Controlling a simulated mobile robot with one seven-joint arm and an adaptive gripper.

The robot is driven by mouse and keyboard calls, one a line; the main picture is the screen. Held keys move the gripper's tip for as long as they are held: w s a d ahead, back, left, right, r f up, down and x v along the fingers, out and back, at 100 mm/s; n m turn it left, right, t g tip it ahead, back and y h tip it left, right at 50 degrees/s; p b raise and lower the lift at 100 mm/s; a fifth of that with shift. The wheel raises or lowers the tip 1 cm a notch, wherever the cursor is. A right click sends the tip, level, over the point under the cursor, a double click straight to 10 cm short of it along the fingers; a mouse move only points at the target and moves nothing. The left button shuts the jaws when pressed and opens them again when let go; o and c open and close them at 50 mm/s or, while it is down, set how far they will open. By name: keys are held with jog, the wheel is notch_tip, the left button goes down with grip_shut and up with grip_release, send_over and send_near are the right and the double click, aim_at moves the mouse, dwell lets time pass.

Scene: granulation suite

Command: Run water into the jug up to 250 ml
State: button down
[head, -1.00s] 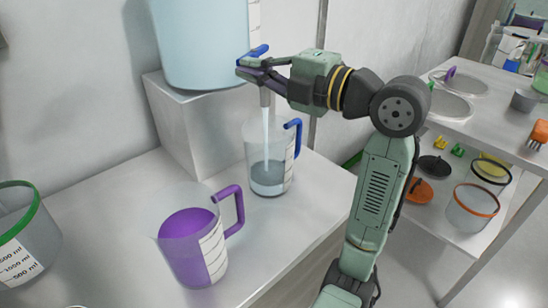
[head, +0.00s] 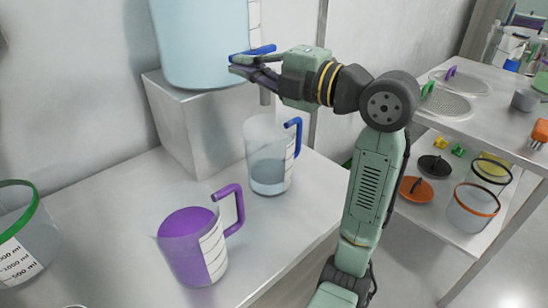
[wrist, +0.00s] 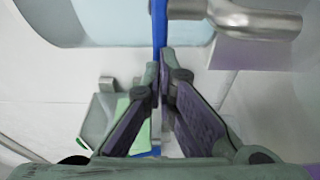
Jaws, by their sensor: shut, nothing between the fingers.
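The clear jug with a blue handle (head: 270,150) stands upright on the bench under the tap spout (head: 265,97). Pale water (head: 268,178) fills its lower part; the scale marks are too small to read. No stream shows between spout and jug. The blue tap lever (head: 262,50) sits at the front of the large water tank (head: 205,45). My gripper (head: 234,66) is shut and empty beside the lever. In the wrist view, the lever (wrist: 159,25) lies just ahead of the fingertips (wrist: 160,65); I cannot tell whether they touch. The metal tap (wrist: 240,22) is beside it.
A jug of purple liquid (head: 185,250) with a purple handle stands nearer on the bench. A green-rimmed container (head: 22,240) is at the left edge. The tank rests on a grey block (head: 185,125). A steel table (head: 480,125) with lids and tubs stands at right.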

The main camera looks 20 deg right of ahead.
jog(key=b+v, duration=0.1)
jog(key=v, duration=0.4)
jog(key=shift+d, duration=0.1)
jog(key=shift+s, duration=0.1)
